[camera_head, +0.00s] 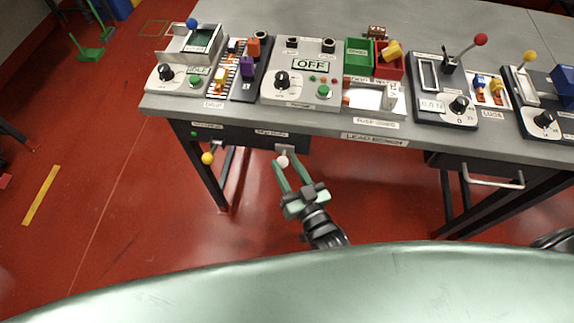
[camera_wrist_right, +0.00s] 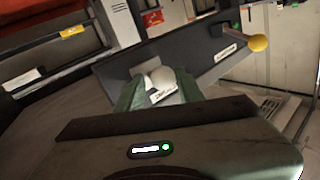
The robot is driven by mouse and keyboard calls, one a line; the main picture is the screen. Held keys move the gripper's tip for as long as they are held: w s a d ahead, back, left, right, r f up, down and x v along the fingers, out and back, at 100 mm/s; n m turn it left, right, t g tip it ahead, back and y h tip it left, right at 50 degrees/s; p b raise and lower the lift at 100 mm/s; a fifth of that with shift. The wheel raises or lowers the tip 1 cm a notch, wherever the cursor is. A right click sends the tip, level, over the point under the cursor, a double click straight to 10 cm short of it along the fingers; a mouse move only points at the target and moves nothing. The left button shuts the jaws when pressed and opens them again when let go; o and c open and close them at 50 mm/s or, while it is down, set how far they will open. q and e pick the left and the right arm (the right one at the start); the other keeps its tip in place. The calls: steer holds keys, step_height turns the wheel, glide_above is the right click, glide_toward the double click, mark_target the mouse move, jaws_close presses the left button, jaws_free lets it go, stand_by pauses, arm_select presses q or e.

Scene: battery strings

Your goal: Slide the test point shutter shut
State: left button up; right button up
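A white ball knob (camera_head: 282,161) sticks out below the table's front edge, under a label whose small text I cannot read. It also shows in the right wrist view (camera_wrist_right: 162,77), with a small label just below it. My right gripper (camera_head: 286,161) has its two green fingers spread, one on each side of this knob. I cannot tell whether they touch it. A yellow ball knob (camera_head: 207,158) hangs to the left, below the same front; it also shows in the right wrist view (camera_wrist_right: 258,43). Which part is the shutter itself is not clear. My left gripper is not in view.
The grey table (camera_head: 300,20) carries a row of panels, including one marked OFF (camera_head: 310,65), green (camera_head: 358,55) and red (camera_head: 389,68) bins, and levers with red and yellow balls. A drawer handle (camera_head: 493,182) juts out at right. Red floor lies open at left.

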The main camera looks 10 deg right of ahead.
steer(key=v, duration=0.7)
steer(key=shift+s+b, duration=0.4)
steer(key=shift+b, duration=0.05)
steer(key=shift+d, duration=0.1)
steer(key=s+d+f+g+h, duration=0.1)
steer(key=s+d+f+g, duration=0.15)
steer(key=f, duration=0.65)
steer(key=s+d+f+n+g+h, duration=0.1)
steer(key=s+f+g, duration=0.25)
steer(key=f, duration=0.65)
steer(key=s+d+f+g, duration=0.2)
steer(key=s+f+g, duration=0.1)
steer(key=f, duration=0.6)
steer(key=s+d+f+g+h, duration=0.1)
steer(key=s+d+f+g, duration=0.2)
steer(key=s+f, duration=0.4)
steer(key=s+d+f+g+h, duration=0.2)
steer(key=s+d+f+g, duration=0.2)
steer(key=s, duration=0.9)
step_height(320, 180, down, 3)
steer(key=shift+d+f, duration=0.1)
steer(key=shift+d, duration=1.05)
